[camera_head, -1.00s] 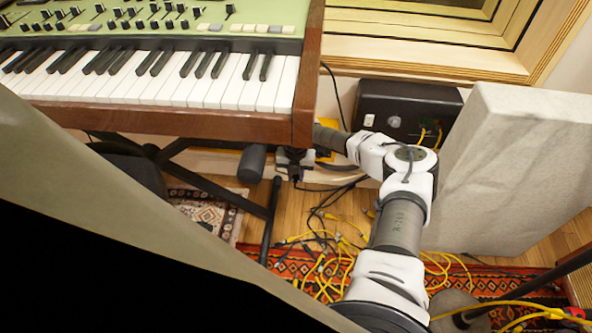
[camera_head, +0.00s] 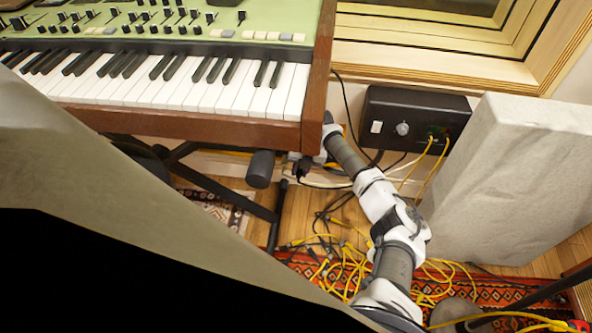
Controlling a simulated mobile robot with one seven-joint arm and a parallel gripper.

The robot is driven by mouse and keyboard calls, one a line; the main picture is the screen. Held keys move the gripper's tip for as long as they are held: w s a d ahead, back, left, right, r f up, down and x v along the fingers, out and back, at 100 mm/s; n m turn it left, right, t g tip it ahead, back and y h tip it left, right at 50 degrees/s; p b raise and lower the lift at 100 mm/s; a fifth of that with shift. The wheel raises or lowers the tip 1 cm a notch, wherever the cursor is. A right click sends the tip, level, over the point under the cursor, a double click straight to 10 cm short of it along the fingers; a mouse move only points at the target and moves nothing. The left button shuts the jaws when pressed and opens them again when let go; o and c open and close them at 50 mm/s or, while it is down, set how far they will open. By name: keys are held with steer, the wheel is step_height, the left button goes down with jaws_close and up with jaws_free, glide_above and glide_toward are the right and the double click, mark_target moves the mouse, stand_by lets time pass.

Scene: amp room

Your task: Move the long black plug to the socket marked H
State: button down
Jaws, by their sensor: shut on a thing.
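My arm reaches up from the bottom right to the underside of the keyboard. My gripper (camera_head: 302,166) is partly hidden under the keyboard's right front corner, small and dark in the picture. It is shut on a dark thing that looks like the long black plug; its outline blends with the gripper. No socket marked H can be read from here. Cables and outlets behind the keyboard stand are mostly hidden by it and by my arm.
The keyboard (camera_head: 170,100) overhangs at the upper left. A black wall box (camera_head: 385,108) with yellow cables plugged in is right of my arm. A grey panel (camera_head: 505,180) leans at the right. Tangled yellow cables (camera_head: 345,270) lie on the floor and red rug.

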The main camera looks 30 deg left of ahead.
steer(key=w+d+f+m+y+b, duration=0.1)
steer(key=w+d+f+b, duration=0.1)
steer(key=w+d, duration=0.3)
steer(key=shift+w+d+f+g+y+b, duration=0.35)
steer(key=shift+d+b, duration=0.3)
steer(key=shift+d, duration=0.3)
steer(key=shift+s+p, duration=0.1)
steer(key=shift+p, duration=0.25)
stand_by(0.5)
steer(key=shift+w+a+p, duration=0.1)
steer(key=shift+w+p, duration=0.1)
steer(key=shift+p, duration=0.1)
stand_by(0.8)
steer(key=shift+w+a+b, duration=0.35)
steer(key=shift+w+a, duration=0.05)
steer(key=shift+w, duration=0.45)
stand_by(1.5)
steer(key=c, duration=1.2)
jaws_free()
steer(key=shift+o, duration=0.2)
